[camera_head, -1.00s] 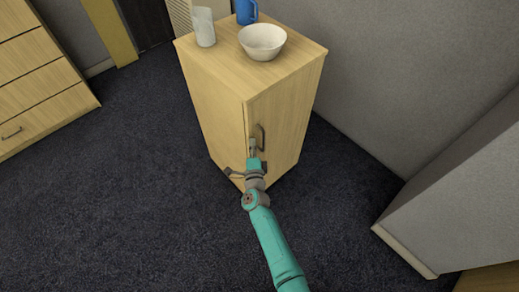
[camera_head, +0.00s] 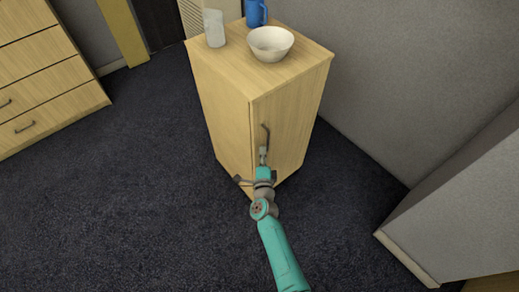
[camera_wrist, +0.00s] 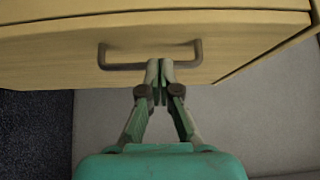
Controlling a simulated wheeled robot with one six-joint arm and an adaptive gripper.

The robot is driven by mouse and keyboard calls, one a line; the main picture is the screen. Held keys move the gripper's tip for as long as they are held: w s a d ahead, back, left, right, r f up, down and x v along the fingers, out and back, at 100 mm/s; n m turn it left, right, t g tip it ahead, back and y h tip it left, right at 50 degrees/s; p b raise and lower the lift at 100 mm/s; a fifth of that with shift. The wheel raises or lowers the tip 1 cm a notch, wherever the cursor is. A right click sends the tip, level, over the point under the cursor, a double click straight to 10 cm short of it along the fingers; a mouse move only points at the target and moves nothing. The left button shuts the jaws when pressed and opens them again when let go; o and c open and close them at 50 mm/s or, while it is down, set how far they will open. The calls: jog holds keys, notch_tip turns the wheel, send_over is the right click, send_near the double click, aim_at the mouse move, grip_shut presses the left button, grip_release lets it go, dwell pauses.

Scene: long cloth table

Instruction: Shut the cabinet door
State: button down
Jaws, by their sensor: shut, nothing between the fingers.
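The light wood cabinet (camera_head: 222,112) stands on the dark carpet. Its door (camera_head: 296,118) is on the front and looks flush or nearly flush with the body; I cannot tell if a small gap remains. The dark bar handle (camera_head: 266,135) is on the door and also shows in the wrist view (camera_wrist: 125,67). My gripper (camera_head: 263,151) is at the door front, just below the handle. In the wrist view, its fingertips (camera_wrist: 160,70) are together and empty, overlapping the handle's bar. Whether they touch the door is unclear.
A white bowl (camera_head: 270,43), a pale cup (camera_head: 213,28) and a blue mug (camera_head: 256,12) stand on the cabinet top. A drawer unit (camera_head: 40,80) is at the left. A grey wall (camera_head: 410,80) is close at the right. The carpet (camera_head: 130,200) is open at the left.

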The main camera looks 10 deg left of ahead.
jog(key=v, duration=0.9)
jog(key=shift+a, duration=0.3)
jog(key=shift+f, duration=0.15)
jog(key=s+d+r+n+h, duration=0.15)
jog(key=s+d+n, duration=0.55)
jog(key=s+d, duration=1.4)
jog(key=s+d+r+n+g+h, duration=0.1)
jog(key=s+d+r+n, duration=0.2)
jog(key=s+r, duration=0.5)
jog(key=s+d+r+n+g+h, duration=0.1)
jog(key=s+d+r+n, duration=0.3)
jog(key=s+r, duration=0.4)
jog(key=s+n, duration=0.1)
jog(key=s, duration=0.4)
jog(key=shift+r+g, duration=0.4)
